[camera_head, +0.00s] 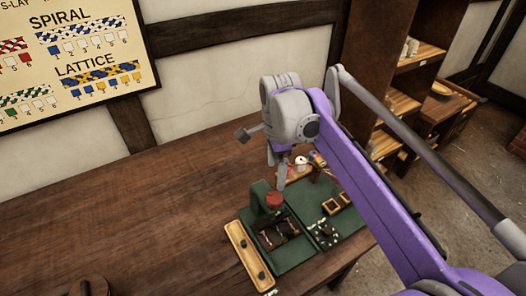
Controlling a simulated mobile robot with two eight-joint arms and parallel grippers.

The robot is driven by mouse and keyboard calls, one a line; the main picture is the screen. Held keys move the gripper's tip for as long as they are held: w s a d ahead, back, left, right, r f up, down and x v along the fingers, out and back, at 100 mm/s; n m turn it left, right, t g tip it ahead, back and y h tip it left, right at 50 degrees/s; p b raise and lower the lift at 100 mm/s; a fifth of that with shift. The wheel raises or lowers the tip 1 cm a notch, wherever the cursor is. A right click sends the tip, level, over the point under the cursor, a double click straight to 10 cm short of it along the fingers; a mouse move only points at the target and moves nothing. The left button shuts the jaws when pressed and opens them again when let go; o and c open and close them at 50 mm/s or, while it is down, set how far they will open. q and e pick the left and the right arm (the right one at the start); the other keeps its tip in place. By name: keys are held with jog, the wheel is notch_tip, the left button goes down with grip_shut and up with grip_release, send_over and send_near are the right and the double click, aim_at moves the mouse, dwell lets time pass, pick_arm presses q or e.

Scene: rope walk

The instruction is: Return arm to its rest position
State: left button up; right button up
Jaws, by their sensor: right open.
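My right arm (375,185), purple and grey, reaches in from the lower right and is raised over the wooden table. Its right gripper (262,157) hangs from the grey wrist above the back of the workstation. The fingers are spread apart, one toward the left and one downward, with nothing seen between them. The wrist and arm hide part of the table's right side. My left gripper is not in view.
Below the gripper stands a green device with a red knob (274,199) on a green base. A light wooden strip (236,240) lies left of it. Small items sit behind and right.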

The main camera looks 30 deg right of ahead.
jog(key=s+a+f+n+t, duration=0.2)
jog(key=s+a+f+n, duration=0.1)
jog(key=s+f+n, duration=0.4)
jog(key=s+a+f+n+t, duration=0.3)
jog(key=s+f+n, duration=0.4)
jog(key=n, duration=0.6)
jog(key=shift+s+a+f+t, duration=0.3)
jog(key=shift+a+f, duration=0.2)
jog(key=shift+w, duration=0.1)
dwell(0.5)
